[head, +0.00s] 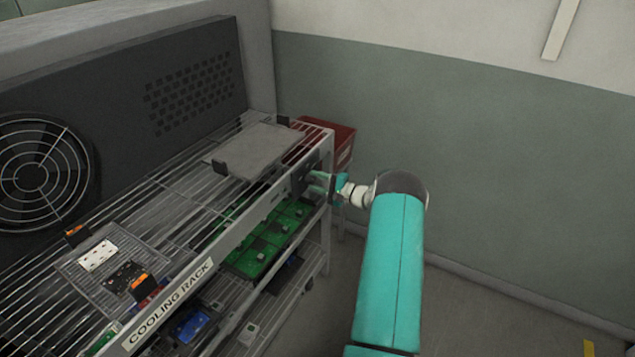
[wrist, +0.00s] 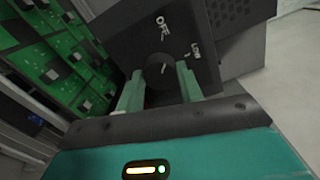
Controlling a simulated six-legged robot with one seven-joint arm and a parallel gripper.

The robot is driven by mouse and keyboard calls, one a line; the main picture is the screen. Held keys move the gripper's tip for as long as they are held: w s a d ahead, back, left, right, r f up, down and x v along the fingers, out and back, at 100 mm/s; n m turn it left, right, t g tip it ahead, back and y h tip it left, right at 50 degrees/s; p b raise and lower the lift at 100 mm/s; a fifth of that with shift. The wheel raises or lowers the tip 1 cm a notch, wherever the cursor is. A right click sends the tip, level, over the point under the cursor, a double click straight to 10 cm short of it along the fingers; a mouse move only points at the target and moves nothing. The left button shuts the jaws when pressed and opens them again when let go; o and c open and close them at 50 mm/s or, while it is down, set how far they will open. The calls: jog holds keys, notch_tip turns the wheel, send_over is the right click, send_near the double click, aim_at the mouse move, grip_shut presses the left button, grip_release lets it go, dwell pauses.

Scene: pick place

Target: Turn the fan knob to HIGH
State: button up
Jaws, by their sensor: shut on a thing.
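The fan knob (wrist: 159,71) is a round dark knob on a black control panel (wrist: 205,45) with white labels. In the wrist view "OFF" and "LOW" can be read; a HIGH label is not visible. A short light mark on the knob points up toward the labels, between OFF and LOW as far as I can tell. My gripper (wrist: 160,78) has one green finger on each side of the knob and is shut on it. In the head view my gripper (head: 322,184) is at the panel on the right end of the rack; the knob is hidden there.
The cooling rack (head: 235,232) holds green circuit boards (head: 262,238) below and a grey plate (head: 258,150) on top. A large fan (head: 35,172) stands behind it. A red bin (head: 340,146) is beyond the rack's end.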

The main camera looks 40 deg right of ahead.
jog(key=m, duration=0.5)
jog(key=shift+d+m, duration=0.1)
jog(key=shift+m, duration=0.2)
jog(key=m, duration=1)
jog(key=shift+m, duration=0.4)
jog(key=m, duration=0.4)
jog(key=shift+m, duration=0.4)
jog(key=o, duration=1)
jog(key=shift+s, duration=0.15)
jog(key=v, duration=1.3)
jog(key=shift+s, duration=0.3)
